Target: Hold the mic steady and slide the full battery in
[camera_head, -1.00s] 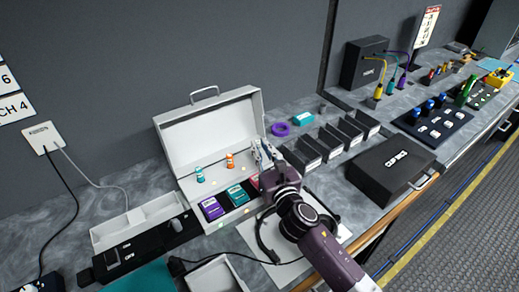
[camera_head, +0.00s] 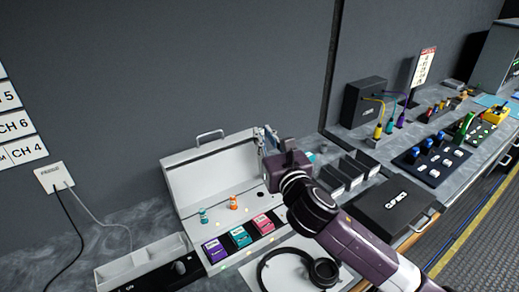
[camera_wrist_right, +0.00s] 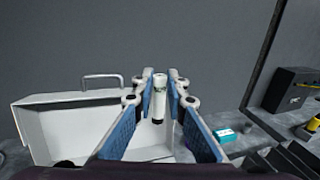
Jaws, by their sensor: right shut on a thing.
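My right gripper (camera_head: 266,138) is raised beside the right edge of the open case lid. In the right wrist view its blue-padded fingers (camera_wrist_right: 159,105) are shut on a small upright white battery (camera_wrist_right: 159,90) with a green mark and a dark lower end. The battery is hard to make out in the head view. The open white case (camera_head: 222,174) holds a teal small cylinder (camera_head: 203,215) and an orange one (camera_head: 233,202). I cannot pick out the mic for sure in these views. My left gripper is not in view.
Purple (camera_head: 215,250), teal (camera_head: 240,237) and pink (camera_head: 263,224) packs lie along the case front. Headphones (camera_head: 300,268) lie on a light mat. Black bins (camera_head: 345,175) and a dark box (camera_head: 395,205) stand right. A white tray (camera_head: 140,262) is left.

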